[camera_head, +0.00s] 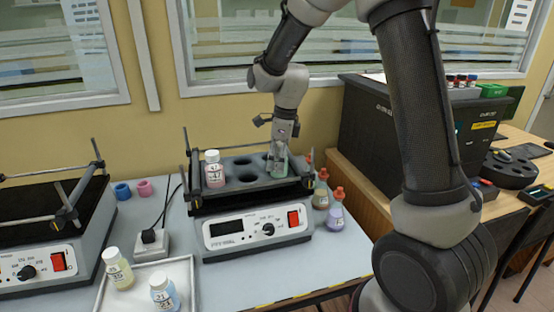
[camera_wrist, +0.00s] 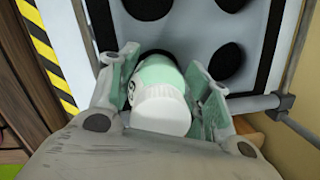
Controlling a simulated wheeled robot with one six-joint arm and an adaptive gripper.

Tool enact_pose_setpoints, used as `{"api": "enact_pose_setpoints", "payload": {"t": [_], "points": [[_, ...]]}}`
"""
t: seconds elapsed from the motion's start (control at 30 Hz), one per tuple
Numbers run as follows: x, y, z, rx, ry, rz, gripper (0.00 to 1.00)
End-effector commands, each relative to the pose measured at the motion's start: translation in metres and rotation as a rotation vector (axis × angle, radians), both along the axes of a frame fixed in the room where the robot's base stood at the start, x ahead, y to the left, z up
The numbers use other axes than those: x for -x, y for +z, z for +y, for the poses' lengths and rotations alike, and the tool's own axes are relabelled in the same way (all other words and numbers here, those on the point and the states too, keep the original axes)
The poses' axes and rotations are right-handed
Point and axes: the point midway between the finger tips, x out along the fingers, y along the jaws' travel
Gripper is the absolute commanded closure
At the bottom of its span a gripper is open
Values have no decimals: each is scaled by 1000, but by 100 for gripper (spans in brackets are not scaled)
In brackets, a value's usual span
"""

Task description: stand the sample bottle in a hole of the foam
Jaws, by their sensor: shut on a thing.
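The sample bottle has a pale green body and a white cap; it shows in the wrist view (camera_wrist: 160,105) and, partly hidden by the fingers, in the head view (camera_head: 280,168). My gripper (camera_head: 280,152) is shut on it, with one finger on each side in the wrist view (camera_wrist: 168,92). The bottle is at the right end of the foam (camera_head: 232,179), which is dark with round holes. The bottle's base is hidden, so I cannot tell whether it is inside a hole. A pink bottle (camera_head: 214,173) with a white cap stands at the foam's left end.
The foam sits on a shaker (camera_head: 255,231) with raised bars around it. Red-capped flasks (camera_head: 336,212) stand close to its right. A white tray (camera_head: 185,272) holds a yellow bottle (camera_head: 117,270) and a blue bottle (camera_head: 164,294). A dark instrument (camera_head: 375,140) stands farther right.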

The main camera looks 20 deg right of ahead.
Motion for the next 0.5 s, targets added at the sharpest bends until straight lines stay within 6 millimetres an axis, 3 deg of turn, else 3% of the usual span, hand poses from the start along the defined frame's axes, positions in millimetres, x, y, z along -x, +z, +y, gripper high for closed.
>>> {"api": "enact_pose_setpoints", "payload": {"t": [0.27,0.3,0.4,0.5], "points": [[0,-2,0,-1,0,-1,80],[0,-2,0,-1,0,-1,46],[0,-2,0,-1,0,-1,30],[0,-1,0,-1,0,-1,30]]}}
